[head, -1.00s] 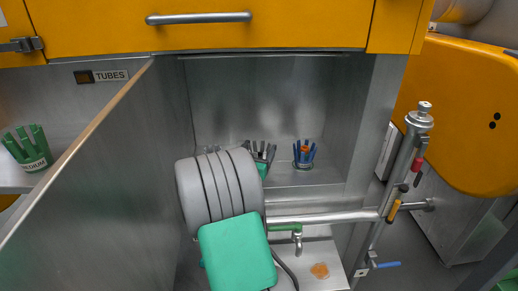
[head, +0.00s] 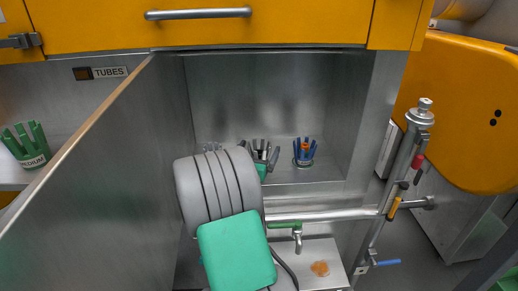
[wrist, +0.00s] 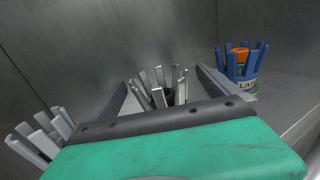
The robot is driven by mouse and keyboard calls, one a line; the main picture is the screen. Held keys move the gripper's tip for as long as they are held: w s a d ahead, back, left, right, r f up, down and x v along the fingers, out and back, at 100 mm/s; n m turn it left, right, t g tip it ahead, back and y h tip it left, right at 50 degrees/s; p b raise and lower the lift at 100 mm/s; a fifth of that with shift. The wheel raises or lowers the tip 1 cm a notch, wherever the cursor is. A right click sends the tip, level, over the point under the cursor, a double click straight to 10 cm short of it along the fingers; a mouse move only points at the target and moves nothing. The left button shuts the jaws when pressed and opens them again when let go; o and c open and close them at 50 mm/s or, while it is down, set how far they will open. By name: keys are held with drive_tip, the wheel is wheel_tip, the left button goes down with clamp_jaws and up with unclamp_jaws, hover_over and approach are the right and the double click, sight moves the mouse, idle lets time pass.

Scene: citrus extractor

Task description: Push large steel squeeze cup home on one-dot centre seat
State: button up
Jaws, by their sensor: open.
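A steel squeeze cup with upright prongs (wrist: 162,88) stands in the middle of the recess, between my open fingers in the wrist view. It also shows in the head view (head: 261,147), partly behind my gripper. My gripper (wrist: 161,78) is open, one finger to each side of this cup, with no clear contact visible. In the head view my gripper (head: 262,165) is partly hidden by my arm. Its body hides the cup's lower part. The seat and its dot mark cannot be seen.
A second steel pronged cup (wrist: 40,135) stands to the left. A blue pronged cup (wrist: 238,68) with an orange piece inside stands to the right. Steel walls enclose the recess. A horizontal pipe (head: 325,215) crosses below it. A green cup (head: 28,145) sits far left.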

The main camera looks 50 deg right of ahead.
drive_tip(key=v, duration=0.7)
drive_tip(key=shift+a+r, duration=0.1)
